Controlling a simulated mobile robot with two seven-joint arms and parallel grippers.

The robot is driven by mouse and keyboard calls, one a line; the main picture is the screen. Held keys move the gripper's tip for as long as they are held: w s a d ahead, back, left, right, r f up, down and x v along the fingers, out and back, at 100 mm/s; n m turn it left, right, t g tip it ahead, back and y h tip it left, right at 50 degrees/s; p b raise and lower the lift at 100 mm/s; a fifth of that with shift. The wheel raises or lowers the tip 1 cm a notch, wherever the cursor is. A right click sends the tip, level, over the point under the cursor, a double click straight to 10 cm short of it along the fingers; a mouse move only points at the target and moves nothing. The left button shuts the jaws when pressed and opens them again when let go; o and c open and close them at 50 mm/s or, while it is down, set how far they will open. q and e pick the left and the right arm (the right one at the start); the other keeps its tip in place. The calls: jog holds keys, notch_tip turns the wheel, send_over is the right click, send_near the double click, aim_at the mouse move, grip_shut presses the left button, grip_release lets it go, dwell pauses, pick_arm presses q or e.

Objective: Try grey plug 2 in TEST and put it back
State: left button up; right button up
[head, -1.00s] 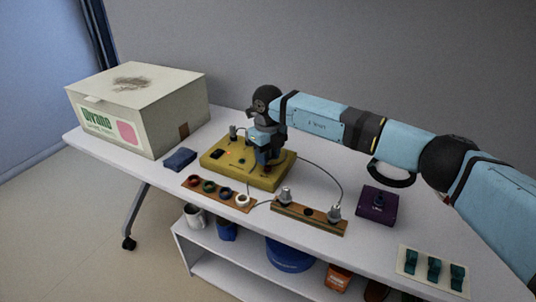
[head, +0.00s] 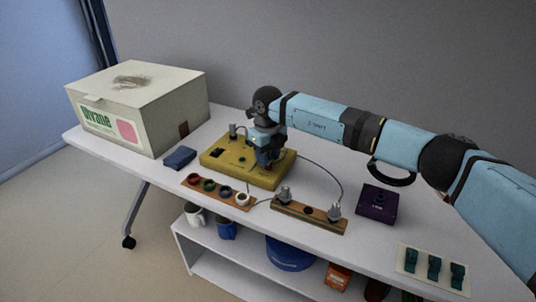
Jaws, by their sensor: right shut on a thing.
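The yellow test board (head: 218,166) lies on the white table, with a grey plug (head: 233,131) upright at its back left. My right gripper (head: 267,163) points down over the right part of the board and is shut. The grey plug 2 between its fingers is almost wholly hidden, and I cannot tell how deep it sits. The wooden plug rack (head: 321,222) stands in front of the board. It holds a grey plug (head: 285,195) at its left end and another (head: 334,212) at its right end. Its middle hole (head: 308,211) is empty. My left gripper is not in view.
A strip with several coloured rings (head: 209,186) lies left of the rack. A thin cable (head: 339,178) curves right of the board. A purple box (head: 377,204), a switch panel (head: 432,268), a blue cloth (head: 180,158) and a large carton (head: 140,110) stand around.

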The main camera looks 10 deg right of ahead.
jog(key=shift+f, duration=0.6)
jog(key=o, duration=1)
jog(key=shift+r, duration=0.2)
jog(key=shift+r+p, duration=2)
jog(key=shift+r, duration=1.65)
jog(key=shift+r, duration=0.1)
